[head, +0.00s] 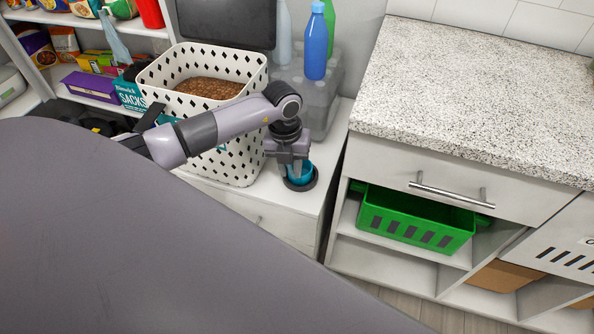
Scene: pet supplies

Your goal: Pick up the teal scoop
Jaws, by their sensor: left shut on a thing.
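The teal scoop (302,177) is at the front right of the white cabinet top, partly hidden by my left gripper (297,170). My left gripper points down from above and is shut on the teal scoop. A dark round dish or base (313,181) shows around the lower part of the scoop. I cannot tell whether the scoop still touches it. My right gripper is not in view.
A white perforated basket (243,160) holding brown kibble (210,88) stands left of the gripper, behind my arm. A blue bottle (316,48) stands on a grey container behind. A speckled counter (470,90) and a green crate (415,222) are at the right.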

